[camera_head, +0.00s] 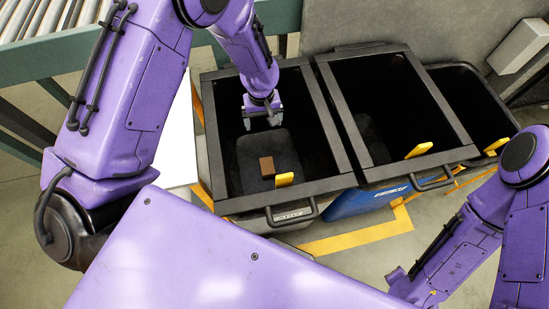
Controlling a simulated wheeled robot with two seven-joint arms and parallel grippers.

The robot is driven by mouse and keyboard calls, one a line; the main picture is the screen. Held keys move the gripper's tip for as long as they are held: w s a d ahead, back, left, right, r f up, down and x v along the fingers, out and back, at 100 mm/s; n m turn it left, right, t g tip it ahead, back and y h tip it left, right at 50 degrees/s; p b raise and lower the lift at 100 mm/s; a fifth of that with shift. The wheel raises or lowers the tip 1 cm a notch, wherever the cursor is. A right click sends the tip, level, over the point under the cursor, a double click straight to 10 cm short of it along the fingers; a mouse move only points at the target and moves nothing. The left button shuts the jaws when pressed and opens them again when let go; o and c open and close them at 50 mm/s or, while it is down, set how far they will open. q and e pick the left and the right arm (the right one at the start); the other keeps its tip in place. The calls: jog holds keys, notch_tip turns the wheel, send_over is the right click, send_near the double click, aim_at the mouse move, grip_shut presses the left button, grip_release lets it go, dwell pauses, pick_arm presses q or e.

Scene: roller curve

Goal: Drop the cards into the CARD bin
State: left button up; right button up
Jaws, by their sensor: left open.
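A brown piece (267,166), which looks like a card item, lies on the dark floor inside the left bin. The left bin (327,125) is an open black-rimmed container with a label on its front that is too small to read for sure. My left gripper (262,120) reaches down into the mouth of this bin, near its back. It is open with nothing between its fingers, above and behind the brown piece, apart from it. My right arm shows at the lower right, but its gripper is not visible.
A middle bin (442,104) with a blue body and a right bin (495,97) stand beside the left one. Yellow tabs sit on the front rims. A roller conveyor (50,18) is at the upper left. Yellow tape (355,236) marks the floor. A grey wall stands behind.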

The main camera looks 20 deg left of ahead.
pick_arm(q)
notch_tip(320, 180, up, 10)
jog(key=shift+r, duration=0.1)
dwell(0.5)
